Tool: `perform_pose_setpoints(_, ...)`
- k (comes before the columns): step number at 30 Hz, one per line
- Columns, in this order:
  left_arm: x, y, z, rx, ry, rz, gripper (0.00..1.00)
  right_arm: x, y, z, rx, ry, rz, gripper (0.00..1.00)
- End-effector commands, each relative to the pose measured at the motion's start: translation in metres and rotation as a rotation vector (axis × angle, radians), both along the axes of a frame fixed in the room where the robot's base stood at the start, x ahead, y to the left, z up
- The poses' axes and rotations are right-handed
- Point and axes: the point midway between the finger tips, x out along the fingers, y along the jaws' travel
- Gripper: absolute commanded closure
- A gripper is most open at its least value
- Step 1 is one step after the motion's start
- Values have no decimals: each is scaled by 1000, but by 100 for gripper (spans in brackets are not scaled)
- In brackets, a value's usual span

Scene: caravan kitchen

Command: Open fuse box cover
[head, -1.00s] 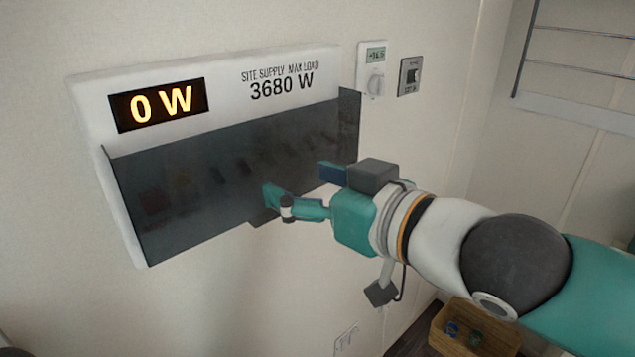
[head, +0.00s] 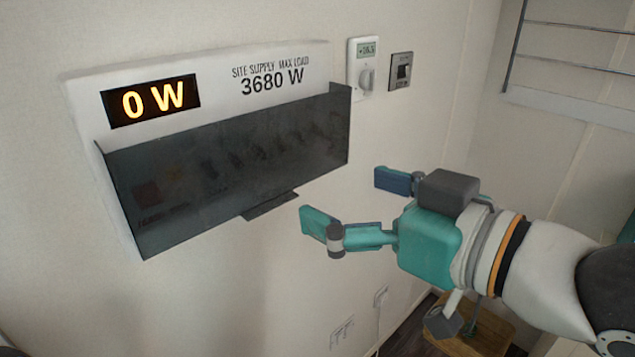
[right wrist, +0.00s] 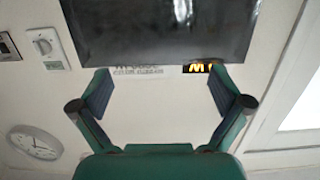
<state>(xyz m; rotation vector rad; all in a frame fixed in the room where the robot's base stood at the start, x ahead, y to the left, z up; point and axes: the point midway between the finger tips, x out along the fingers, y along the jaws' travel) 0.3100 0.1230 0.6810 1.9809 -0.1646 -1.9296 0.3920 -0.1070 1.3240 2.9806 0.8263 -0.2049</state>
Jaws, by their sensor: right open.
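The fuse box (head: 85,95) is a white wall panel with an orange "0 W" display and the text "3680 W". Its dark see-through cover (head: 230,165) spans the lower part, with switches dimly visible behind it. A small dark tab (head: 270,207) sticks out at the cover's bottom edge. My right gripper (head: 348,200) is open and empty, to the right of the tab and apart from it. In the right wrist view the cover (right wrist: 160,30) appears upside down, beyond the open fingers (right wrist: 165,90). My left gripper is not in view.
A thermostat (head: 364,68) and a switch plate (head: 401,71) are on the wall right of the fuse box. Wall sockets (head: 342,335) sit low down. A wooden box (head: 480,335) is at lower right. A clock (right wrist: 35,142) shows in the right wrist view.

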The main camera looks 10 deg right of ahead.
Motion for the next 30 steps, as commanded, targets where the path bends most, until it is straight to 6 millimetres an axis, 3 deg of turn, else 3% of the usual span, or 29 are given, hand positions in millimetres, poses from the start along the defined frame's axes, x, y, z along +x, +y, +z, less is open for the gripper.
perform_pose_setpoints(6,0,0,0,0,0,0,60,-29,-17,5,1,0,1,0)
perform_pose_setpoints(12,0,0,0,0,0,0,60,-36,-22,5,-1,2,0,0)
perform_pose_setpoints(26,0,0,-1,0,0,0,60,-35,-24,4,-1,4,-5,0)
perform_pose_setpoints(30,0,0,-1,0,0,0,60,-14,-28,-16,-28,63,-46,0)
